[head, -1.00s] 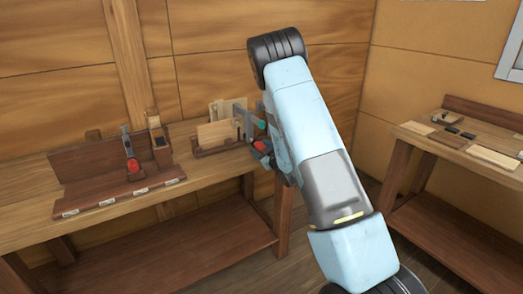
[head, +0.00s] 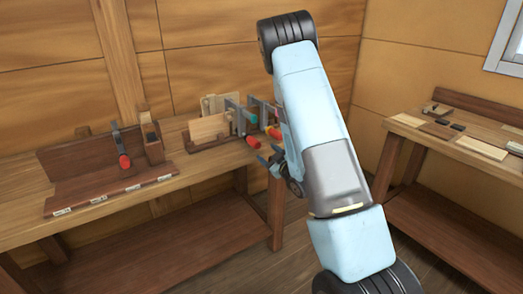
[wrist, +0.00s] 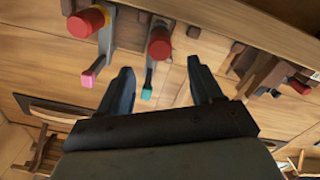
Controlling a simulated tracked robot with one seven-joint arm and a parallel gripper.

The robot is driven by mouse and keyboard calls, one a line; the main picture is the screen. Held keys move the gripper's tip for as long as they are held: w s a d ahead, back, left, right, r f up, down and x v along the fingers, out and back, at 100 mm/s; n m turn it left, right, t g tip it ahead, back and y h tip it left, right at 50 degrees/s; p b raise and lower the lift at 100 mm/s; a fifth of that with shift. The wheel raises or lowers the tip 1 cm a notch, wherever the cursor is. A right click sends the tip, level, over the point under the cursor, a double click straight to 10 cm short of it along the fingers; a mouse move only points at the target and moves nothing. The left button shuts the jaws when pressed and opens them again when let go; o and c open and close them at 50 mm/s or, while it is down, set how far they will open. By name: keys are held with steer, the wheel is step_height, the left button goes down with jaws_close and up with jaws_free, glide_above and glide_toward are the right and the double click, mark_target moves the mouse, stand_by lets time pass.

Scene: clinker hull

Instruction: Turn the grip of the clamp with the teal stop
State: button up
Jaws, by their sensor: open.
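The clamp with the teal stop (head: 252,117) hangs at the right end of the left bench in the head view. Its red grip (head: 252,142) points toward me. In the wrist view its red grip (wrist: 160,42) is at top centre, with the teal stop (wrist: 147,92) below it. A second clamp with a pink stop (wrist: 88,78) and a red grip (wrist: 87,22) is to its left. My gripper (wrist: 161,80) is open and empty. Its fingers lie either side of the teal-stop clamp in the picture, with the red grip beyond the tips. In the head view, my arm partly hides the second clamp.
A wooden rack (head: 188,146) with boards stands left of the clamps. A brown board fixture with another red-handled clamp (head: 124,161) is farther left. A second bench (head: 425,140) with wood pieces stands at right. The floor between the benches looks clear.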

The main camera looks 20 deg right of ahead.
steer(key=shift+v, duration=1.45)
steer(key=shift+w+r, duration=0.1)
steer(key=s+d+r+m+g+h, duration=0.1)
steer(key=s+r+m+g+h, duration=0.2)
steer(key=r, duration=0.6)
steer(key=s+d+r+m+g+h, duration=0.1)
steer(key=s+r+m+g+h, duration=0.15)
steer(key=r, duration=0.65)
steer(key=s+a+r+m+g, duration=0.1)
steer(key=s+a+r+g, duration=0.1)
steer(key=s, duration=0.8)
steer(key=s+a+r+m+g, duration=0.1)
steer(key=s+r, duration=0.3)
steer(key=s, duration=0.6)
steer(key=s+a+r+m+g, duration=0.1)
steer(key=s+a+r+g, duration=0.1)
steer(key=s, duration=0.8)
steer(key=shift+a+r+g, duration=0.3)
steer(key=shift+r+g, duration=0.2)
steer(key=shift+g, duration=0.05)
